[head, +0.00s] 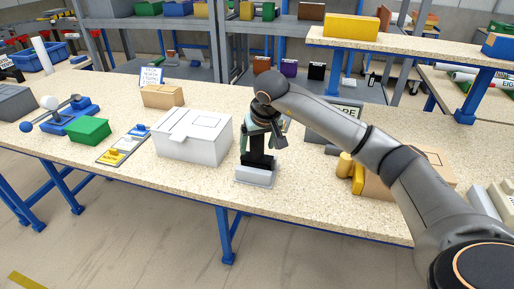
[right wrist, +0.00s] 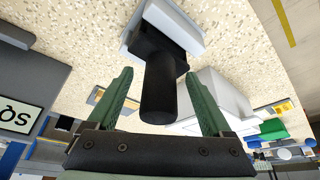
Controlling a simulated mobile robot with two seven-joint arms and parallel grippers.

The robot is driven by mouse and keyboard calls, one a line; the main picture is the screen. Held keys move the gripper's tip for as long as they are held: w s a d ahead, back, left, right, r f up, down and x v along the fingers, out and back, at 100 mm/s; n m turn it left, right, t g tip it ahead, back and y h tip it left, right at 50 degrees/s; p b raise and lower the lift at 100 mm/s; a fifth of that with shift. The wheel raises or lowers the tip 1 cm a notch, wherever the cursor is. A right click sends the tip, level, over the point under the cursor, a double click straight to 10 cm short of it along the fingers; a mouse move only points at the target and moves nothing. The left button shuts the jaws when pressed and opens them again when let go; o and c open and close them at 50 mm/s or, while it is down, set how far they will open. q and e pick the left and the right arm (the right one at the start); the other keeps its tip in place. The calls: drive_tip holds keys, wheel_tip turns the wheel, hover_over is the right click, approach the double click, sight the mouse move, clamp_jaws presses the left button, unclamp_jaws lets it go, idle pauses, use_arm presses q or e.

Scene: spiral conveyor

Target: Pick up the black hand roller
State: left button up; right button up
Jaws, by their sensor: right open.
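The black hand roller (head: 258,161) stands upright on a small pale grey block (head: 257,175) near the front edge of the speckled table. In the right wrist view the roller's black shaft (right wrist: 159,75) points toward my gripper, with the pale block (right wrist: 190,27) behind it. My right gripper (head: 262,138) is directly above the roller, pointing down. Its green fingers also show in the right wrist view (right wrist: 162,98), open, one on each side of the shaft's end, with gaps on both sides. My left gripper is not in view.
A white lidded box (head: 193,137) stands close to the left of the roller. A green box (head: 89,130) and a yellow-and-blue panel (head: 121,148) lie farther left. A yellow cylinder (head: 345,164) and a cardboard box (head: 425,163) are to the right, near my right arm.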

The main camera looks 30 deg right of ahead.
drive_tip(key=shift+w+d+f, duration=0.1)
drive_tip(key=shift+w+f, duration=0.2)
drive_tip(key=shift+f, duration=0.35)
clamp_jaws()
idle(0.4)
